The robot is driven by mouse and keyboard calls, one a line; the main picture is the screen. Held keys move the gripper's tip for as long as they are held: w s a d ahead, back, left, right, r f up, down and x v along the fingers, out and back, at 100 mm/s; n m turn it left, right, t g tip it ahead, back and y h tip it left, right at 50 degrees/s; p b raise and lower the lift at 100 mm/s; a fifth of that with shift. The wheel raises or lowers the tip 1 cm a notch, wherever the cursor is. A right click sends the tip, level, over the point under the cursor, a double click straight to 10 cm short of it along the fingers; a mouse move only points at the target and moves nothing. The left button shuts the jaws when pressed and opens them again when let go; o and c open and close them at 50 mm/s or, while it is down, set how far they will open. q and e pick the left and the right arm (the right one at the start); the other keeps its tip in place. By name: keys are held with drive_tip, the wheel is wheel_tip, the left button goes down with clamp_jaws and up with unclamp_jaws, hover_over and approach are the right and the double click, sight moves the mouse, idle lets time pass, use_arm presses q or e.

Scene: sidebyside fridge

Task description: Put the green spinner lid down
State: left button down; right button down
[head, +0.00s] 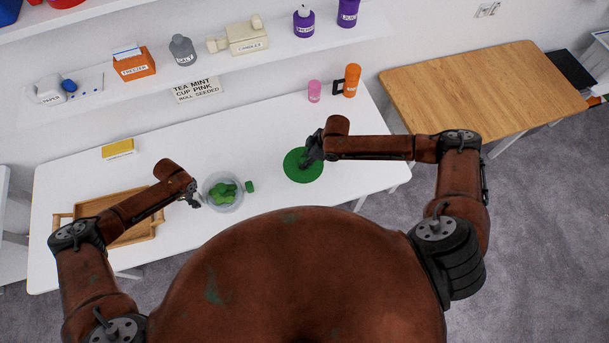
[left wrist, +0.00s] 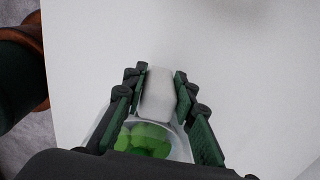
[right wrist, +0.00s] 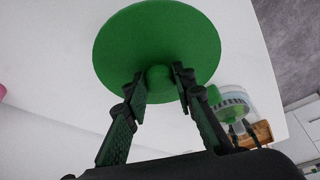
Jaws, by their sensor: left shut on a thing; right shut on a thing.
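The green spinner lid (head: 296,168) is a flat round disc at the middle right of the white table in the head view. My right gripper (head: 310,155) is shut on its central knob, which shows between the fingers in the right wrist view (right wrist: 159,78). I cannot tell whether the lid touches the table. A clear bowl (head: 213,200) with green leaves (head: 222,192) stands to the left of the lid. My left gripper (head: 194,198) is at the bowl's left side, shut on a pale piece (left wrist: 159,95) that appears to be part of the bowl.
A wooden tray (head: 140,233) lies at the table's left, with a yellow box (head: 117,148) behind it. A small green piece (head: 249,186) lies beside the bowl. A pink cup (head: 314,91) and an orange bottle (head: 352,80) stand at the back right. The table's middle (head: 240,135) is clear.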

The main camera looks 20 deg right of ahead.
sight(312, 165)
wheel_tip(312, 165, down, 10)
drive_tip(key=shift+d+r, duration=0.1)
idle(0.4)
drive_tip(key=c, duration=1.6)
unclamp_jaws()
drive_tip(key=v, duration=1.2)
drive_tip(key=shift+s, duration=0.1)
use_arm(q)
drive_tip(key=c, duration=1.5)
unclamp_jaws()
